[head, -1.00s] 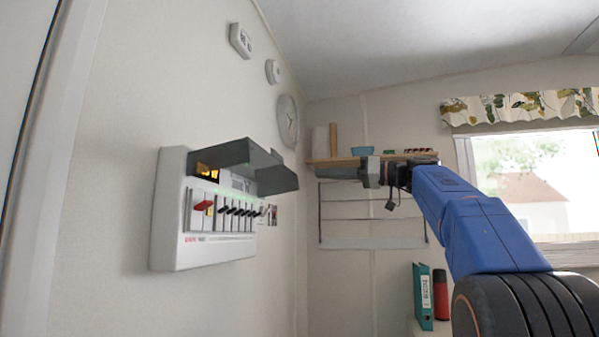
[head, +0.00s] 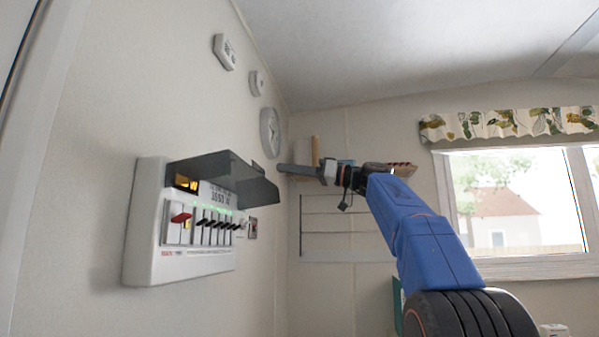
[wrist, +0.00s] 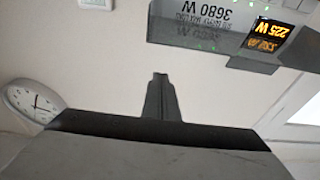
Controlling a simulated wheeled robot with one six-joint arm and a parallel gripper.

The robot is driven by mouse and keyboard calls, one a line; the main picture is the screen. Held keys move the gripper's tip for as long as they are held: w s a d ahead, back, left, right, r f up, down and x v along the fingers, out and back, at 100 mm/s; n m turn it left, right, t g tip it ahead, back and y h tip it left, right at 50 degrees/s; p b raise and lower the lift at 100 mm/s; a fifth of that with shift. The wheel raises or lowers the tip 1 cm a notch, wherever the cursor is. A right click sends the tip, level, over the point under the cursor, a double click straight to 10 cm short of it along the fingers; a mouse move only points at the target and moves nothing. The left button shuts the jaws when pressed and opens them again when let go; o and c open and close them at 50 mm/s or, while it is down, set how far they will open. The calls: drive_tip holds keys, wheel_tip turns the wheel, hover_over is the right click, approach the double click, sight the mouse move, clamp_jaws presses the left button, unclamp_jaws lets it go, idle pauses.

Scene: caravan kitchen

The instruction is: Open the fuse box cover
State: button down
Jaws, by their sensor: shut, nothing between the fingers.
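The white fuse box (head: 148,230) is on the left wall in the head view. Its dark grey cover (head: 232,175) is swung up and sticks out from the top, leaving a red switch (head: 181,218), a row of black switches (head: 215,225) and a lit orange display (head: 186,182) exposed. My gripper (head: 284,168) is shut and empty, right of the cover with a gap in the picture. The wrist view is upside down; my shut fingers (wrist: 159,80) show against bare wall, with the box's orange display (wrist: 270,37) and power label (wrist: 205,14) at upper right.
A round clock (head: 270,132) and small white wall devices (head: 224,52) are above the box. A shelf with items (head: 400,169) is behind my arm. A window (head: 515,200) with a patterned valance is at right. Open air lies in front of the box.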

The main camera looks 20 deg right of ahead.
sight(271, 187)
drive_tip(key=shift+w+a+f, duration=0.1)
drive_tip(key=shift+a+f, duration=0.1)
drive_tip(key=shift+f, duration=0.75)
drive_tip(key=shift+w+a+f, duration=0.1)
drive_tip(key=shift+a+f, duration=0.05)
drive_tip(key=shift+f, duration=0.75)
drive_tip(key=shift+s+d+f+t+y, duration=0.1)
drive_tip(key=shift+d+f+y, duration=0.1)
drive_tip(key=shift+f, duration=0.35)
drive_tip(key=shift+s+d+f+t+y, duration=0.1)
drive_tip(key=shift+s+d+f+y, duration=0.05)
drive_tip(key=shift+f, duration=0.35)
drive_tip(key=shift+s+d+f+t+y, duration=0.1)
drive_tip(key=shift+d+f+y, duration=0.1)
drive_tip(key=shift+f, duration=0.35)
